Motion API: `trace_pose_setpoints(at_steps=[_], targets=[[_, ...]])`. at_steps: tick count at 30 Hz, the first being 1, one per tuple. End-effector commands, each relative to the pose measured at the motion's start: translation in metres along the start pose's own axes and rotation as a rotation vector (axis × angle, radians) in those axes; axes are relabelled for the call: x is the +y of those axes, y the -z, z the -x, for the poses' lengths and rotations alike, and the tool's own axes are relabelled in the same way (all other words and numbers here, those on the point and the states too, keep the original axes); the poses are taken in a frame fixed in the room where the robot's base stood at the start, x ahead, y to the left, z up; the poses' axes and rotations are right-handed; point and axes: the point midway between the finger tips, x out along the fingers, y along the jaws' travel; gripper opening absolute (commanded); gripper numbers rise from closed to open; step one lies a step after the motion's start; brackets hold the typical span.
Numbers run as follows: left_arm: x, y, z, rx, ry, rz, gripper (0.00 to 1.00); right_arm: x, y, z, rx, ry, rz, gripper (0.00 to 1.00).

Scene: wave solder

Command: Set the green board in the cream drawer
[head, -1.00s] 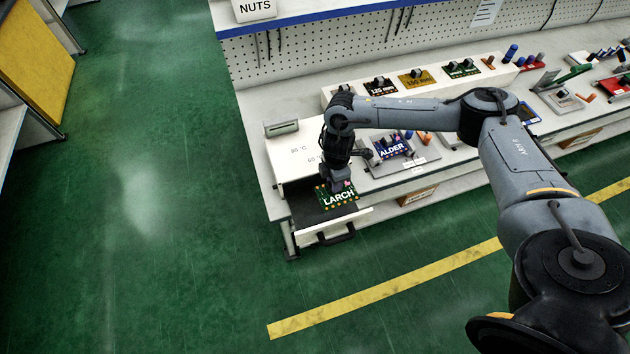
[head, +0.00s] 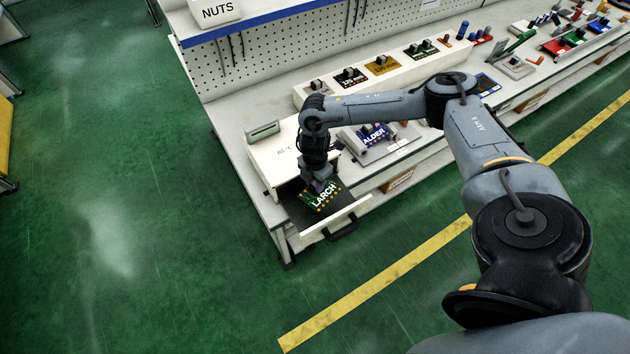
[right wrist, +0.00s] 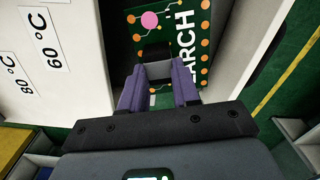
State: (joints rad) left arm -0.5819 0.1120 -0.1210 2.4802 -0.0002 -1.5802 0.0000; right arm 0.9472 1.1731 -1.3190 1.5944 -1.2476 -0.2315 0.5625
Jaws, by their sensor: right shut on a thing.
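The green board marked LARCH (head: 323,197) is over the dark interior of the pulled-out cream drawer (head: 331,217). In the right wrist view the board (right wrist: 202,60) has orange dots along its edges and a pink disc. My right gripper (head: 317,183) points down at the board. Its purple fingers (right wrist: 158,88) are shut on a dark block standing on the board. I cannot tell whether the board touches the drawer floor. The drawer's pale wall (right wrist: 240,55) runs along the board's right side in the wrist view. My left gripper is not in view.
The cream cabinet (head: 272,158) with temperature labels is behind the drawer. A blue ALDER board (head: 374,135) lies on a grey fixture to its right. A white rack (head: 372,78) with several boards stands behind. The floor in front is clear.

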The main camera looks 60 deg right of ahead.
Motion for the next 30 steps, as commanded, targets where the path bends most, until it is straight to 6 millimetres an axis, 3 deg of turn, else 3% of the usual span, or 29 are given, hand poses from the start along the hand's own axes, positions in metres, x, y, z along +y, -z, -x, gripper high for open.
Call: trace_pose_setpoints(at_steps=[4,18,30], targets=[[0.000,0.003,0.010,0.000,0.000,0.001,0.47,-0.001,0.000,0.003,0.000,-0.002,0.000,0.00],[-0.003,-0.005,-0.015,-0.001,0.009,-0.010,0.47,0.000,0.000,-0.045,-0.001,-0.002,-0.001,0.00],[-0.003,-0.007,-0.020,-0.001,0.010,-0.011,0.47,0.000,0.000,-0.060,0.000,-0.004,0.000,0.00]])
